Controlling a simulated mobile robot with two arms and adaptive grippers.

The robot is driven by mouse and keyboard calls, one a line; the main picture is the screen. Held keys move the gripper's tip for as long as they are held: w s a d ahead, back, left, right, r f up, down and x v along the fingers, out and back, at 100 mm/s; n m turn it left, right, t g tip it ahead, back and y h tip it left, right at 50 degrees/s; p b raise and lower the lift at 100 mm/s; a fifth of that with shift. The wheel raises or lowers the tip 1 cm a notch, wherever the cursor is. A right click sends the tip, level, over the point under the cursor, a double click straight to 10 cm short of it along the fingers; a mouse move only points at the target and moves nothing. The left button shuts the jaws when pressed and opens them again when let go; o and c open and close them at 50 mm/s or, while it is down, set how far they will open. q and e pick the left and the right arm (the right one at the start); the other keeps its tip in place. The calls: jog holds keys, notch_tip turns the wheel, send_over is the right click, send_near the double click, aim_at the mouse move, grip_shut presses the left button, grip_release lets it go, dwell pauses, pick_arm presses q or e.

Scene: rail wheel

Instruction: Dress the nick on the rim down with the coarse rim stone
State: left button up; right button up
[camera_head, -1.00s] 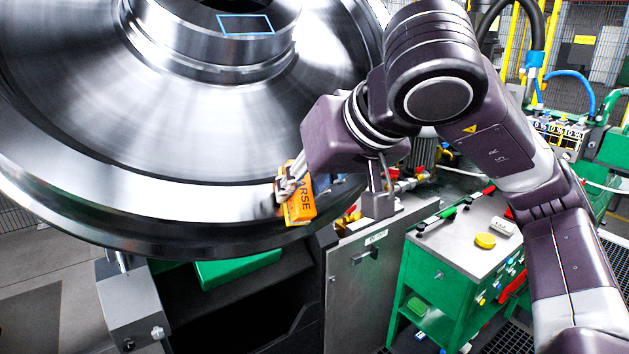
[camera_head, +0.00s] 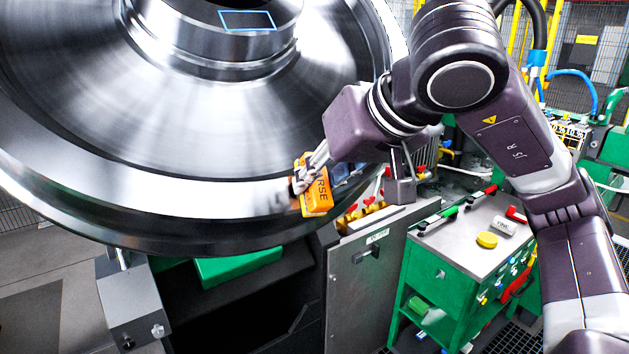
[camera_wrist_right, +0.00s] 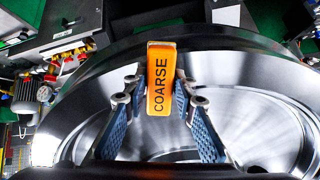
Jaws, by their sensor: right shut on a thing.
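The large shiny steel rail wheel (camera_head: 130,115) fills the left of the head view, tilted, with its rim (camera_head: 220,200) facing me. My right gripper (camera_head: 303,183) is shut on the orange coarse rim stone (camera_head: 317,195), lettered COARSE. The stone is at the rim's lower right part; I cannot tell if it touches the metal. In the right wrist view the stone (camera_wrist_right: 160,85) stands between the two fingers (camera_wrist_right: 160,105), with the wheel (camera_wrist_right: 255,105) behind it. I cannot make out the nick. My left gripper is not in view.
A fence is behind.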

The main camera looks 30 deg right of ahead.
jog(key=shift+w+d+f+b, duration=0.15)
jog(key=shift+d+b, duration=0.15)
jog(key=shift+d, duration=1.2)
jog(key=shift+a, duration=0.15)
jog(key=shift+a+p, duration=0.35)
jog(key=shift+a, duration=1.15)
